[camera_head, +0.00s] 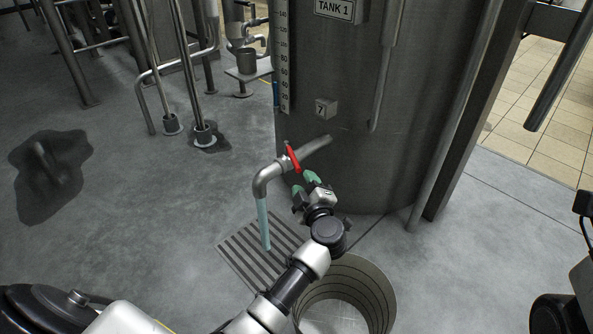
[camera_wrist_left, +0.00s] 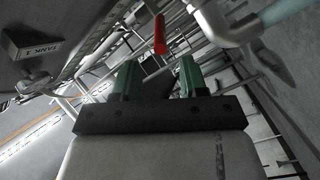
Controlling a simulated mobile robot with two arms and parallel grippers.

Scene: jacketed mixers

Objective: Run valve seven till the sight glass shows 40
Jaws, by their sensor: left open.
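The valve's red handle (camera_head: 292,157) sits on a short pipe from the tank, below the plate marked 7 (camera_head: 326,109). It lies across the pipe in the head view. Pale blue liquid (camera_head: 263,224) runs from the spout to the floor grate. The sight glass (camera_head: 276,94) has a blue column low on its scale, its top around the 40 mark; the small digits are hard to read exactly. My left gripper (camera_head: 305,187) is open just below the handle. In the left wrist view the handle (camera_wrist_left: 160,36) shows beyond the open green fingers, apart from them.
The tank (camera_head: 400,110) carries a TANK 1 sign (camera_head: 334,9). A striped grate (camera_head: 262,258) lies under the spout, and a round floor pit (camera_head: 345,290) is beside it. Pipes and posts (camera_head: 205,134) stand at the left. A dark wet patch (camera_head: 48,178) lies on the floor.

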